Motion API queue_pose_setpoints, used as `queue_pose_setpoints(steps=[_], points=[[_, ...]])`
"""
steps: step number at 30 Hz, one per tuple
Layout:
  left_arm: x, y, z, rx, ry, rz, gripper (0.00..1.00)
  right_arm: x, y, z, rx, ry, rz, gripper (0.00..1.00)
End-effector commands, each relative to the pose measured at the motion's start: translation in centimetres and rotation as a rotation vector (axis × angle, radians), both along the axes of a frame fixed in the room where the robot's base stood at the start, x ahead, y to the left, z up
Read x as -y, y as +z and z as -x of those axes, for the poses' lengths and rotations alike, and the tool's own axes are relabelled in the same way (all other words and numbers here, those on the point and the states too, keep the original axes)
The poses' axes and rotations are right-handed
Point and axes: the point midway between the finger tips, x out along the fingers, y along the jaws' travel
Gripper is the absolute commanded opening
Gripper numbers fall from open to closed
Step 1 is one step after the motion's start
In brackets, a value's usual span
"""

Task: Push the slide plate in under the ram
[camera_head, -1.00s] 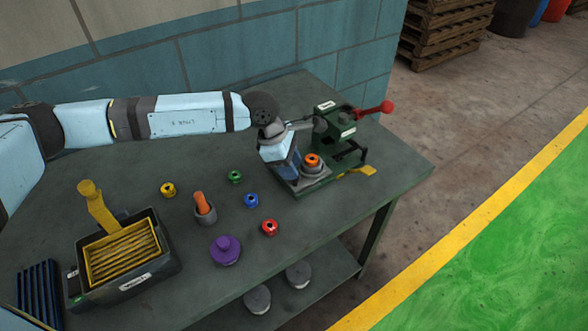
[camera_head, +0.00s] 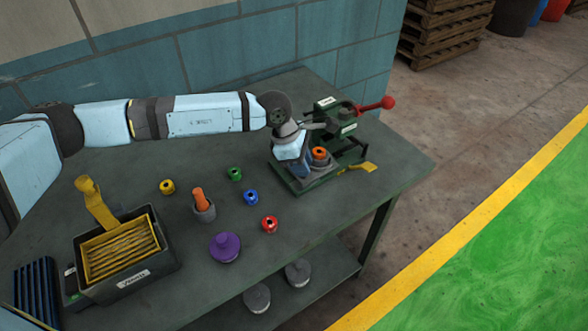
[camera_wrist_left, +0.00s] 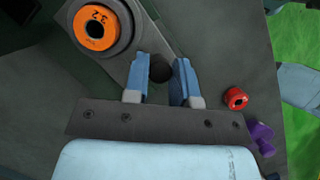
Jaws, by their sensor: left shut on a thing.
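The grey slide plate (camera_wrist_left: 148,32) carries a dark round seat with an orange ring (camera_head: 319,154), which shows large in the left wrist view (camera_wrist_left: 93,30). The green press (camera_head: 348,128) stands at the back right of the bench with a red-knobbed lever (camera_head: 388,103). The ring sits just in front of the press; the ram itself is hard to make out. My left gripper (camera_wrist_left: 160,76) is shut on a dark knob (camera_wrist_left: 160,68) at the near end of the plate, its blue fingers on either side. In the head view this gripper (camera_head: 296,170) hides part of the plate. My right gripper is not in view.
A yellow tab (camera_head: 364,168) lies at the press's right side. A black tray (camera_head: 168,262) is at front left.

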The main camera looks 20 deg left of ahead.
Motion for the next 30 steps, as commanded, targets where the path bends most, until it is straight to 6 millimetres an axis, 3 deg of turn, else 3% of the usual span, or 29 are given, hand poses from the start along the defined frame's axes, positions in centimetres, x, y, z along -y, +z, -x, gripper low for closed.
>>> queue_pose_setpoints(steps=[4,13,14,15,25,30], points=[[1.3,-0.1,-1.7,0.004,-0.001,0.003,0.0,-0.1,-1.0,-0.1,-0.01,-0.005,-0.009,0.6],[1.4,0.1,-1.8,0.001,-0.001,0.0,0.0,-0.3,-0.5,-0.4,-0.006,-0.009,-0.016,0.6],[1.4,0.1,-1.8,0.001,-0.001,0.0,0.29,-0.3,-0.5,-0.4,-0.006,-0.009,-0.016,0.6],[1.4,0.1,-1.8,0.001,-0.001,0.001,0.35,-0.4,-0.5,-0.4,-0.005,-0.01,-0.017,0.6],[1.2,0.4,-1.8,0.002,0.0,0.001,0.35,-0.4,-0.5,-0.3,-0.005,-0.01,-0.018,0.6],[0.3,2.6,-1.7,0.005,0.002,0.001,0.35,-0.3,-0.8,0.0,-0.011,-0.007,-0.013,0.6]])
